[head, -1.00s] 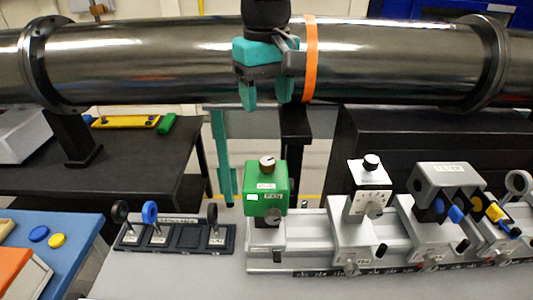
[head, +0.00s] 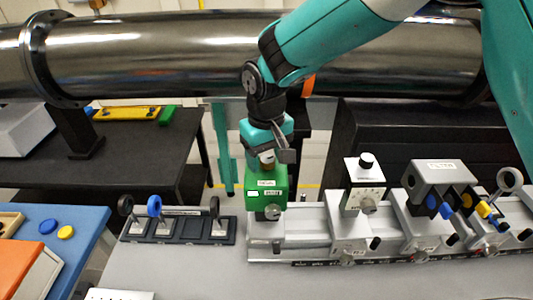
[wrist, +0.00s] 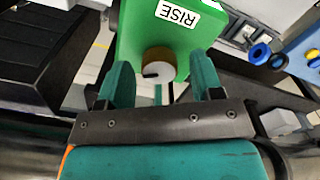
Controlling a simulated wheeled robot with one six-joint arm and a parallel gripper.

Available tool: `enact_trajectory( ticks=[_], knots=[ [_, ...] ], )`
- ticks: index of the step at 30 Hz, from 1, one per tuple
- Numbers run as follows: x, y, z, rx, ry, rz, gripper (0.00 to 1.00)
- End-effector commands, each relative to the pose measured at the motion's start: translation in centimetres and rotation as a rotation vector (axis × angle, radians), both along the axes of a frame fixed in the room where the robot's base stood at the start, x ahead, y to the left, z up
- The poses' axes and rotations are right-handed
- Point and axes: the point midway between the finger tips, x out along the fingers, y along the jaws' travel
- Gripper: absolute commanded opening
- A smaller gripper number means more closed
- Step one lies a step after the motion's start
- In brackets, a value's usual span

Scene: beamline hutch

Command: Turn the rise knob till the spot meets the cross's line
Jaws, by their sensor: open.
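The green box (head: 266,184) stands at the left end of the rail, and in the wrist view its white label reads RISE (wrist: 175,14). My gripper (head: 267,151) is just above the box. In the wrist view its two teal fingers (wrist: 160,70) are open, one on each side of the knob, with gaps visible. I cannot make out the spot or the cross in either view.
On the rail (head: 312,247), to the right, stand a grey mount with a black knob (head: 367,160) and a grey housing (head: 437,175). A dark tray (head: 190,239) holding ringed optics lies left of the box. A large metal pipe (head: 150,45) crosses behind.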

Motion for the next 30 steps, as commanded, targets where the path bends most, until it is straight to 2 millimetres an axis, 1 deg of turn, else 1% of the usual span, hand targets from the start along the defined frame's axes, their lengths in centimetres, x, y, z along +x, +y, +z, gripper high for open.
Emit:
enact_trajectory(
  ticks=[2,3,5,6,8,9,14,17,21,24,27,30],
  knots=[
    [0.0,0.0,0.01,0.0,0.0,0.0,0.6],
    [0.0,0.0,0.01,0.0,0.0,0.0,0.51],
    [0.01,0.0,0.02,0.0,0.0,0.0,0.37],
    [0.01,0.0,0.03,0.0,0.0,0.0,0.28],
    [0.01,0.0,0.03,0.0,0.0,0.0,0.14],
    [0.01,0.0,0.04,0.0,0.0,0.0,0.1],
    [0.02,0.03,-0.02,0.0,0.0,0.036,0.11],
    [0.02,0.08,-0.09,0.0,-0.001,0.138,0.11],
    [-0.03,0.11,-0.07,0.0,0.0,0.315,0.11],
    [-0.04,0.12,-0.02,0.0,0.0,0.408,0.11],
    [-0.05,0.14,0.03,0.0,0.0,0.456,0.11],
    [-0.04,0.15,0.07,0.0,-0.001,0.467,0.11]
  ],
)
